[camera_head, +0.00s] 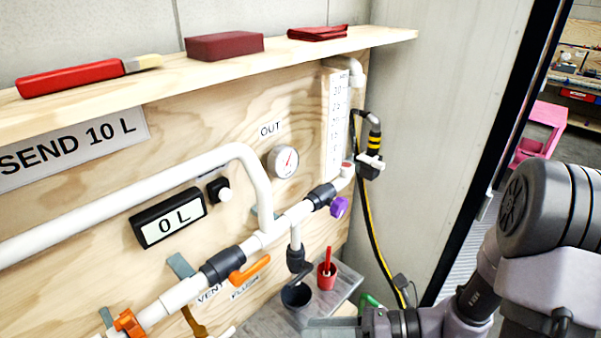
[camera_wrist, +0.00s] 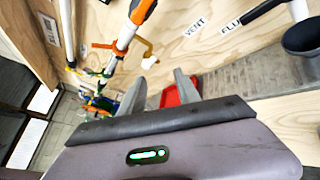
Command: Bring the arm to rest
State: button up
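My arm (camera_head: 545,260) reaches in from the right of the head view, bent, with its wrist low near the bottom edge. My gripper (camera_wrist: 160,77) shows in the wrist view as two grey fingers standing apart, with nothing between them. In the head view its end is at the bottom edge and partly cut off, near the front of the grey shelf under the pipes. A red item (camera_wrist: 182,94) lies beyond the fingers in the wrist view; I cannot tell whether they touch it.
A plywood panel carries white pipes (camera_head: 258,185), a 0 L display (camera_head: 168,218), a gauge (camera_head: 284,161), an orange-handled valve (camera_head: 250,270) and a purple knob (camera_head: 339,207). A dark cup (camera_head: 296,297) and red cup (camera_head: 327,275) stand near the wrist. A black-yellow hose (camera_head: 372,225) hangs beside them.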

jog(key=s+a+r+n+g+h, duration=0.1)
jog(key=s+r+n+g+h, duration=0.4)
jog(key=n, duration=0.5)
jog(key=s+d+r+n+t+h, duration=0.3)
jog(key=d+r+n+t+h, duration=0.3)
jog(key=n, duration=0.8)
jog(key=shift+d+r+t+h+b, duration=0.2)
jog(key=shift+r+t+h+b, duration=0.15)
jog(key=shift+r+t+h, duration=0.65)
jog(key=shift+f, duration=0.2)
